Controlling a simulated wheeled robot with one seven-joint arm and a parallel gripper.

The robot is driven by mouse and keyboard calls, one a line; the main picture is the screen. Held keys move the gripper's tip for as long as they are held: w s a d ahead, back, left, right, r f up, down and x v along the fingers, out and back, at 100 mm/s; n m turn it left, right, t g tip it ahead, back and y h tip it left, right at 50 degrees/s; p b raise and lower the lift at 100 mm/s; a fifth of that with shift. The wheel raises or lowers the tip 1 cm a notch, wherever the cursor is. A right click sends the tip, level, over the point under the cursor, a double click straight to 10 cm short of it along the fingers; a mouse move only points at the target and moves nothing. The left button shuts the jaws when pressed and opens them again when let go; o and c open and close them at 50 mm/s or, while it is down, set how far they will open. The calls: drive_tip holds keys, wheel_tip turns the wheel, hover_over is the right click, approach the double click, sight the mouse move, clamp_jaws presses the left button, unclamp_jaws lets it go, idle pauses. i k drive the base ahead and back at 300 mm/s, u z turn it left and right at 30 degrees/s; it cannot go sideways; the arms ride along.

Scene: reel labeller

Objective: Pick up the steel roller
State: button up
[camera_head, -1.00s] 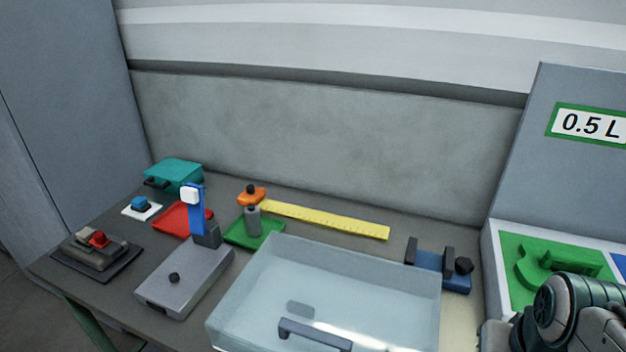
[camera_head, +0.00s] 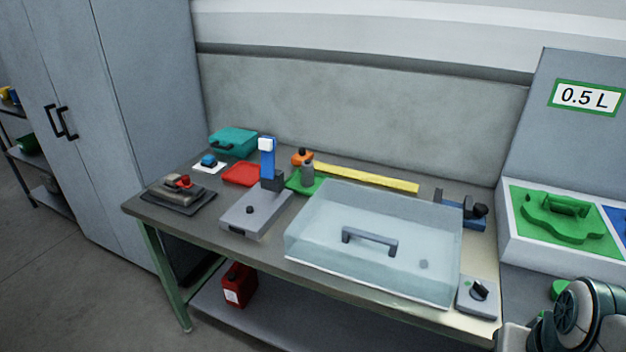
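A small grey upright cylinder (camera_head: 307,173), which looks like the steel roller, stands on the green tray (camera_head: 296,187) towards the back of the bench. It is small in view, so its metal finish is hard to make out. An orange piece with a dark knob (camera_head: 301,157) is just behind it. Part of my arm shows at the bottom right corner, far from the cylinder. My gripper's fingertips are outside the frame.
A clear cover with a grey handle (camera_head: 370,241) fills the bench front. A grey device with a blue post (camera_head: 267,161) stands left of the cylinder. A yellow ruler (camera_head: 366,177) lies behind the cover. A red tray (camera_head: 240,174) and teal case (camera_head: 232,141) are further left.

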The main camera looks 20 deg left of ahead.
sight(307, 166)
drive_tip(key=z, duration=0.85)
drive_tip(key=i, duration=0.75)
drive_tip(key=u, duration=3.95)
drive_tip(key=i, duration=2.3)
